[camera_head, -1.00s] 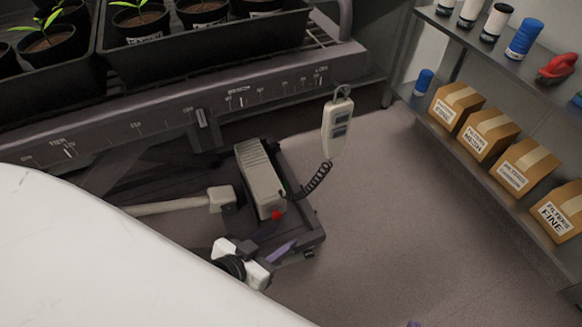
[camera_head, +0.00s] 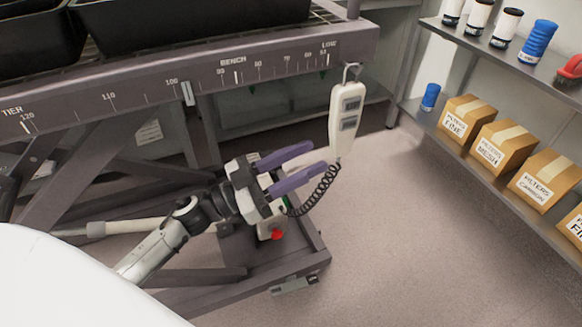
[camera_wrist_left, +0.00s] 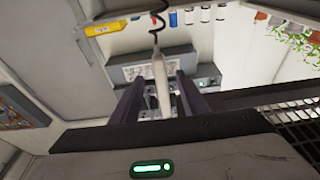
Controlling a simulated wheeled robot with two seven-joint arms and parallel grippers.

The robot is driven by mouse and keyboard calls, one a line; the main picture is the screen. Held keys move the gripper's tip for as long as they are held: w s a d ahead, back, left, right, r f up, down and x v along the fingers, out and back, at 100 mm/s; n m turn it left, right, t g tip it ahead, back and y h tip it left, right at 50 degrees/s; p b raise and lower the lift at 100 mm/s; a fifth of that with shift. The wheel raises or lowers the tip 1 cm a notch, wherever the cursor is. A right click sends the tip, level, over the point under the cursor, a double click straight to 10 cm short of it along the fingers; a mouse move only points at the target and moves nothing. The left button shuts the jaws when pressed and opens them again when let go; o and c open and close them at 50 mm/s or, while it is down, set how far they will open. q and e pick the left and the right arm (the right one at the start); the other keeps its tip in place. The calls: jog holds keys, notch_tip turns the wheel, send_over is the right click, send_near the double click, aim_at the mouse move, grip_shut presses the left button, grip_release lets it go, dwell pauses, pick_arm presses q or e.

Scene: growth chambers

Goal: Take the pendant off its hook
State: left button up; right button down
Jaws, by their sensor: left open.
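In the left wrist view the pendant (camera_wrist_left: 160,82) appears edge-on, lined up between the two spread fingers (camera_wrist_left: 160,92); contact is not visible. My right gripper is not in view.
The bench rail (camera_head: 200,80) with its scale runs just above my left arm. A pale box with a red button (camera_head: 277,234) sits on the dark frame below, partly hidden by the gripper. A shelf with cartons (camera_head: 505,146) stands right; floor (camera_head: 400,240) between is clear.

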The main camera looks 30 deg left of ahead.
aim_at(331, 146)
pick_arm(q)
jog(key=p+x, duration=0.1)
jog(key=x, duration=0.5)
jog(key=shift+r, duration=0.1)
jog(key=shift+p+x, duration=0.3)
jog(key=shift+x, duration=0.55)
jog(key=shift+w+d, duration=0.1)
jog(key=shift+w, duration=0.05)
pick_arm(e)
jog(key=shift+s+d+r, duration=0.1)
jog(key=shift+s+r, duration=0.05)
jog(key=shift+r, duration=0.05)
pick_arm(q)
grip_shut()
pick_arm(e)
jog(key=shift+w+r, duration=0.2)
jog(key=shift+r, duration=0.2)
